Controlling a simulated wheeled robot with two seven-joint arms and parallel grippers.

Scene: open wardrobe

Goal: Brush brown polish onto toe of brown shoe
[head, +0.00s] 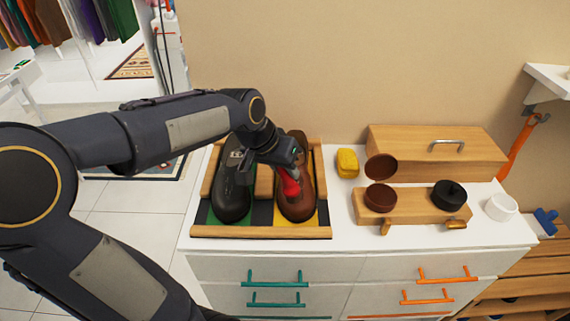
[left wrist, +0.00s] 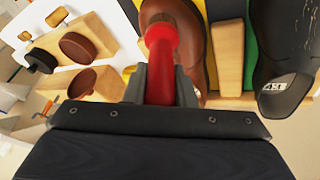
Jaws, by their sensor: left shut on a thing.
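A brown shoe (head: 298,203) stands on the yellow part of a wood-framed tray (head: 260,231) on the white cabinet; it also shows in the left wrist view (left wrist: 192,14). My left gripper (head: 284,167) is above the brown shoe and shut on a red-handled brush (head: 289,186). The red handle (left wrist: 161,62) points toward the shoe's toe in the left wrist view. The brush's bristle end is at or just over the shoe; contact cannot be told. An open tin of brown polish (head: 380,198) sits on a wooden stand. My right gripper is not in view.
A black shoe (head: 231,196) stands left of the brown one on green. A yellow sponge (head: 347,163), a closed black tin (head: 449,195), a white cup (head: 501,207) and a wooden box (head: 436,153) are to the right. The cabinet's front strip is clear.

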